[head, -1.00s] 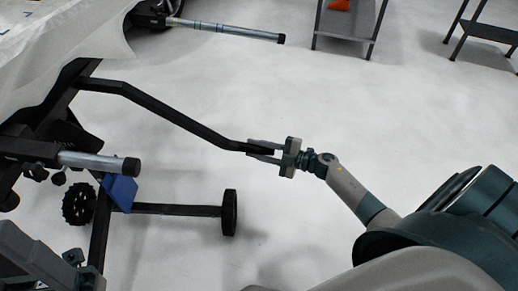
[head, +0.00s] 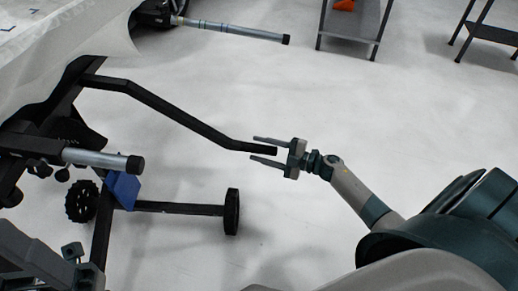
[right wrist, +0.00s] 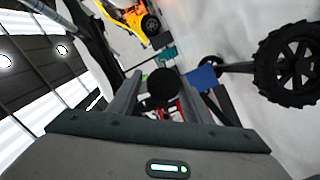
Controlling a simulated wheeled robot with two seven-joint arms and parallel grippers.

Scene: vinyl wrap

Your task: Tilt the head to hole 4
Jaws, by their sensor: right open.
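A long bent black bar (head: 180,112) reaches from the dark frame at the left out over the floor. My right gripper (head: 262,149) is open, with its two fingers on either side of the bar's free end. In the right wrist view the bar's round black end (right wrist: 163,85) sits between the spread fingers. I cannot tell whether a finger touches it. Part of what is likely my left arm shows at the lower left, but its gripper is not visible. The head and hole 4 cannot be made out.
The frame carries metal tubes with black caps (head: 100,159), (head: 230,28), a blue part (head: 122,188) and black wheels (head: 231,212). Pale sheeting (head: 70,55) covers its upper left. Grey shelves (head: 352,20) stand at the back. The middle floor is clear.

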